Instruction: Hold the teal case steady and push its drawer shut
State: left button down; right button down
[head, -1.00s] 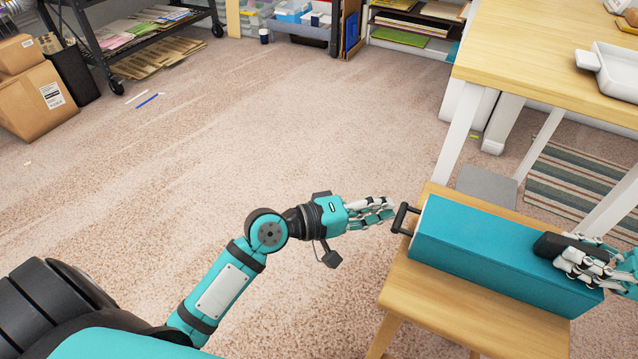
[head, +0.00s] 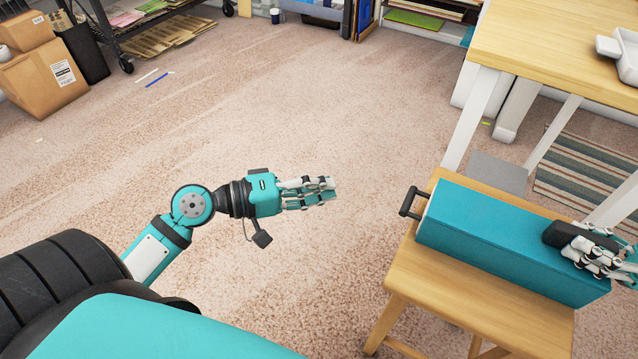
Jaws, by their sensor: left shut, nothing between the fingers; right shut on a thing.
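The teal case (head: 510,240) lies lengthwise on a small wooden stool. Its drawer front is at the left end, where a black handle (head: 409,202) sticks out; only a thin light strip shows between the front and the case body. My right gripper (head: 582,245) is shut on a black grip (head: 565,234) on top of the case near its right end. My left gripper (head: 333,190) is shut and empty, in the air over the carpet to the left of the handle, with a clear gap between them.
The wooden stool (head: 440,310) stands on open carpet. A wooden table (head: 570,50) with a white tray (head: 625,55) is behind it at the right. Cardboard boxes (head: 45,85) and a shelf rack stand at the far left. The middle floor is clear.

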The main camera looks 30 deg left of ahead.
jog(key=shift+s+f, duration=0.15)
jog(key=shift+f, duration=0.3)
jog(key=c, duration=1.2)
grip_release()
jog(key=shift+o, duration=0.9)
jog(key=shift+r, duration=0.15)
jog(key=shift+d, duration=0.1)
jog(key=d, duration=1.2)
jog(key=shift+w, duration=0.3)
